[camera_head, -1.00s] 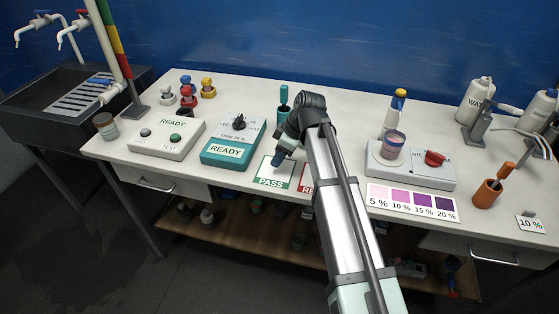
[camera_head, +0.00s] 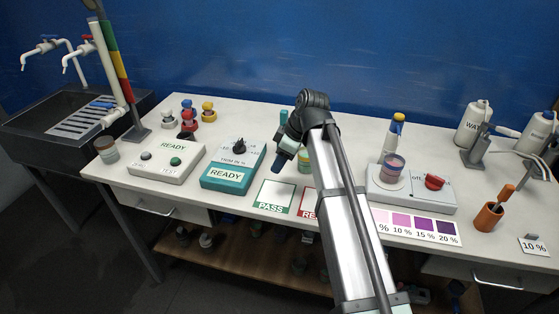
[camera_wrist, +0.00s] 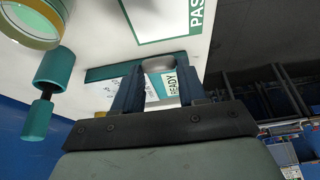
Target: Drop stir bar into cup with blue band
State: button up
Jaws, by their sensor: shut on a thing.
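My gripper (camera_head: 279,161) hangs above the bench, behind the PASS card in the head view. In the wrist view its blue fingers (camera_wrist: 158,92) are shut on a small pale grey rounded piece, seemingly the stir bar (camera_wrist: 158,64). The stir bar is too small to make out in the head view. A cup with a bluish-purple band (camera_head: 393,166) stands on the white hotplate-like unit (camera_head: 411,195), to the right of my arm and apart from my gripper. Another cup, with a green and yellow band (camera_head: 304,160), is partly hidden behind my arm; it also shows in the wrist view (camera_wrist: 38,22).
A teal READY box (camera_head: 231,168) and a white READY box (camera_head: 165,158) lie to the left. A teal holder (camera_wrist: 55,68) stands near the gripper. An orange pot (camera_head: 488,217) and white bottles (camera_head: 472,123) are right.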

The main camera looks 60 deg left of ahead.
jog(key=w+d+r+m+t, duration=0.1)
jog(key=w+d+r+m, duration=0.1)
jog(key=w+d, duration=0.4)
jog(key=w+d+r+m+t, duration=0.1)
jog(key=w+d+r+m, duration=0.2)
jog(key=w, duration=1.1)
jog(key=w+d+r+m+t+y, duration=0.1)
jog(key=w+d+r+m, duration=0.2)
jog(key=w+d, duration=0.5)
jog(key=shift+w+d+m, duration=0.4)
jog(key=shift+w+m, duration=0.1)
jog(key=shift+w, duration=0.55)
jog(key=shift+f, duration=2.9)
jog(key=o, duration=1.1)
jog(key=shift+r, duration=0.1)
jog(key=v, duration=1.3)
jog(key=shift+s+d+r, duration=0.15)
jog(key=shift+r, duration=0.1)
